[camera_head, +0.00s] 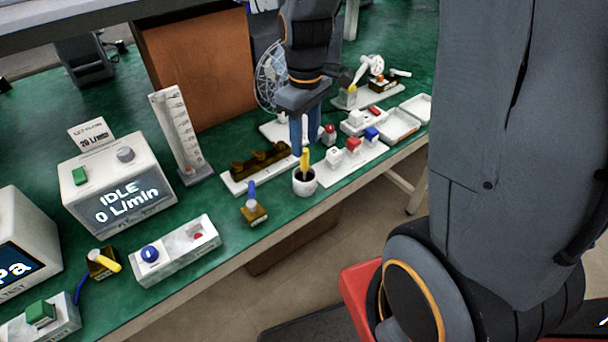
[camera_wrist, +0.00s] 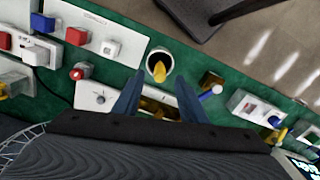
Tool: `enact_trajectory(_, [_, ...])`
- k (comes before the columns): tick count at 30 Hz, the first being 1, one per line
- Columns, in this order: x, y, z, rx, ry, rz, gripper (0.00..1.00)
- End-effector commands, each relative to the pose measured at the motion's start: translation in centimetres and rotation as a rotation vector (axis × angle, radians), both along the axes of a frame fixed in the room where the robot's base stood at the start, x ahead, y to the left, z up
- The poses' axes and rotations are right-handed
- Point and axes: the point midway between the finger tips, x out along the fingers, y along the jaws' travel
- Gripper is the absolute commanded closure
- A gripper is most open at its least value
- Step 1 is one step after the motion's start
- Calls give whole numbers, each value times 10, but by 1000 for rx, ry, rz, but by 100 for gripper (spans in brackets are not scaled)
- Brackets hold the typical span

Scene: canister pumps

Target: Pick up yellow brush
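The yellow brush (camera_head: 305,159) stands upright in a small white cup (camera_head: 305,185) near the front edge of the green bench. In the wrist view the yellow brush (camera_wrist: 160,71) sits inside the dark opening of the white cup (camera_wrist: 152,58). My gripper (camera_head: 303,148) points down, with its blue fingers close to the brush top in the head view. In the wrist view my gripper (camera_wrist: 160,78) is open, with its fingertips apart on either side of the brush's line. The gap between them looks empty; whether they touch the brush cannot be told.
A white base with brass parts (camera_head: 257,168) lies left of the cup, and a white block with red and blue knobs (camera_head: 350,160) lies right. A brass valve with a blue handle (camera_head: 252,208) stands in front left. A wire-guarded fan (camera_head: 270,78) is behind.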

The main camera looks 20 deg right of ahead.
Motion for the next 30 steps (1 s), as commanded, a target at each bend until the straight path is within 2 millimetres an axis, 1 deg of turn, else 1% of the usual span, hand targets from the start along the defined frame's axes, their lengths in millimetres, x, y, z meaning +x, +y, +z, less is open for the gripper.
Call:
enact_trajectory(3, [-1, 0, -12, 0, 4, 1, 62])
enact_trajectory(10, [0, -1, -29, 0, 4, -4, 62])
enact_trajectory(19, [1, -1, -63, 0, 4, -7, 62])
enact_trajectory(24, [1, -1, -71, 0, 1, -7, 62])
enact_trajectory(30, [2, -1, -72, 0, 0, -7, 62])
